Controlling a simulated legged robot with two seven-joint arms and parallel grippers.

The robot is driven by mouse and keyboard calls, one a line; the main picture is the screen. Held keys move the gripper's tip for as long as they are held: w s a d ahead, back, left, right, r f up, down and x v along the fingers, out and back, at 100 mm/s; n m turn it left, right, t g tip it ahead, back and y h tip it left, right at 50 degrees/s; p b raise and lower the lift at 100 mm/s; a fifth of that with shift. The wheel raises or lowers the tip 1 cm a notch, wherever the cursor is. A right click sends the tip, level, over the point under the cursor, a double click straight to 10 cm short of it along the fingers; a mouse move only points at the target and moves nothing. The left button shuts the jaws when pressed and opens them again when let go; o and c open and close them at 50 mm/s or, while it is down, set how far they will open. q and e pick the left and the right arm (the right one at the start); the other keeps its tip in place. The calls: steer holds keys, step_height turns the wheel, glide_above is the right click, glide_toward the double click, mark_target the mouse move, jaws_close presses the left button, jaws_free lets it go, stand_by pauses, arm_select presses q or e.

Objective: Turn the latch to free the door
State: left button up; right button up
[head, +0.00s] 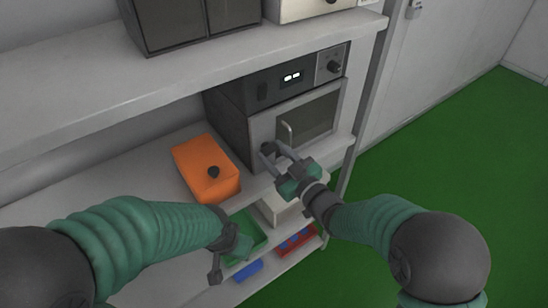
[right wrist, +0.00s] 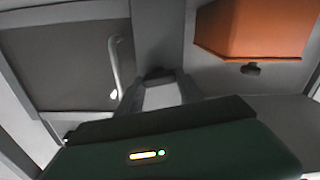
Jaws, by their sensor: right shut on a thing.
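A grey oven-like unit stands on the middle shelf. Its windowed door (head: 308,115) looks closed, with a pale curved handle (head: 287,131) near its left edge. The door (right wrist: 60,65) and handle (right wrist: 119,68) also show in the right wrist view. My right gripper (head: 268,150) is at the lower left of the door, shut on a small dark latch that its fingers mostly hide. In the right wrist view the fingertips (right wrist: 158,76) meet beside the handle, apart from it. My left gripper (head: 219,268) hangs low by the lower shelf; its jaw gap is unclear.
An orange box (head: 203,165) with a black knob sits left of the unit. A green bin (head: 247,232), a blue bin (head: 249,270) and a red bin (head: 297,242) are below. The upper shelf (head: 180,75) overhangs. Green floor (head: 450,170) at right is clear.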

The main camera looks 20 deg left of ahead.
steer(key=shift+s+f+n+b, duration=0.1)
steer(key=shift+f+n+b, duration=0.05)
steer(key=shift+n+b, duration=2.7)
steer(key=shift+s+f+n+b, duration=0.1)
steer(key=shift+n+b, duration=2.3)
steer(key=shift+b, duration=0.75)
steer(key=shift+s+f+n+b, duration=0.1)
steer(key=shift+f+n+b, duration=0.05)
steer(key=shift+n+b, duration=2.7)
steer(key=o, duration=1)
steer(key=shift+a, duration=0.1)
steer(key=shift+c, duration=0.2)
steer(key=o, duration=0.4)
steer(key=shift+w+a+r, duration=0.1)
